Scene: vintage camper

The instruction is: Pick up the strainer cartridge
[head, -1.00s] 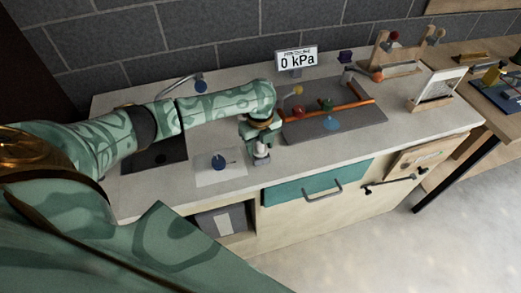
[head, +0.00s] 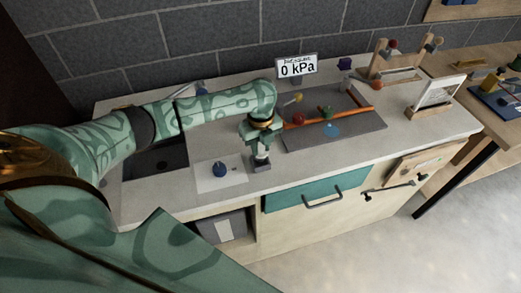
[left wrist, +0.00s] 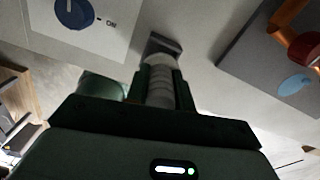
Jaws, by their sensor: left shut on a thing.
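The strainer cartridge is a pale, ribbed, upright cylinder (left wrist: 160,88) in the left wrist view. A small dark grey block (left wrist: 162,44) shows at its far end, and that block also shows in the head view (head: 262,167) on the counter near its front edge. My left gripper (head: 261,155) points down over the block, its fingers shut on the cartridge. In the left wrist view its dark fingers (left wrist: 160,90) lie on both sides of the cartridge. Whether the cartridge touches the block is not clear. My right gripper is not in view.
A white plate with a blue knob (head: 220,170) lies left of the gripper. Right of it is a grey board with orange pipes (head: 334,123). A display reading 0 kPa (head: 297,66) stands behind. The teal drawer (head: 318,188) is below the counter edge.

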